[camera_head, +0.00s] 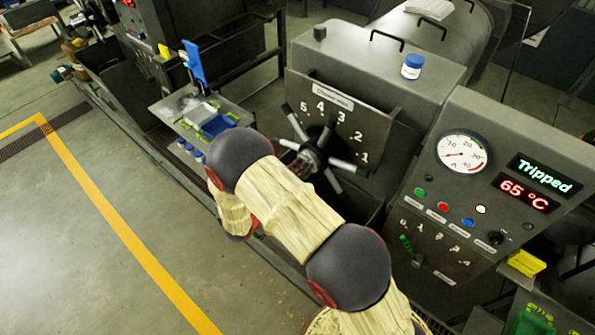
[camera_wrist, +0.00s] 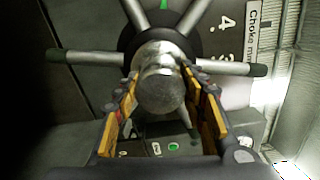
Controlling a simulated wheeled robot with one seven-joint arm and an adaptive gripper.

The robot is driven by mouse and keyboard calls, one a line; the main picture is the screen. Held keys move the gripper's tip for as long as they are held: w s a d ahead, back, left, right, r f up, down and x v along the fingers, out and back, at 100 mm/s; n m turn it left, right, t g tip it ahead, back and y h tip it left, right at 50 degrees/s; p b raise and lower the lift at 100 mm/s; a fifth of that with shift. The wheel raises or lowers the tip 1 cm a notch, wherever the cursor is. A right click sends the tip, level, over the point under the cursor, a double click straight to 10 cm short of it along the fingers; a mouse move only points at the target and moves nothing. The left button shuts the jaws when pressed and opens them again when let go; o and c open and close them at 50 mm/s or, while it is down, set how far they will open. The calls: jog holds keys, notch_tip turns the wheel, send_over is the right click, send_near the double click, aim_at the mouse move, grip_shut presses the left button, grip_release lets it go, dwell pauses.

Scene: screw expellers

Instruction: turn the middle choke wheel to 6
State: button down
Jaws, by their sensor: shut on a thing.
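The choke wheel (camera_head: 326,136) has a dark hub and several metal spokes with dark tips. It stands in front of a grey panel (camera_head: 375,128) numbered 1 to 5; I see no 6 in the head view. In the wrist view the wheel's round metal hub (camera_wrist: 160,88) fills the middle, with spokes spreading out behind it. My gripper (camera_wrist: 161,98) has its yellow-padded fingers on both sides of the hub and is shut on it. In the head view my arm covers part of the wheel's lower left side.
To the right is a control panel (camera_head: 472,213) with a round gauge (camera_head: 462,153) and displays reading "Tripped" and "65 °C". A blue-and-white jar (camera_head: 412,66) stands on the housing. A tray (camera_head: 195,109) with small items is at left. The floor beyond the yellow line is clear.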

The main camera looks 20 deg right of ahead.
jog(key=c, duration=1.1)
grip_release()
jog(key=shift+o, duration=0.2)
jog(key=v, duration=1.2)
jog(key=shift+f, duration=0.1)
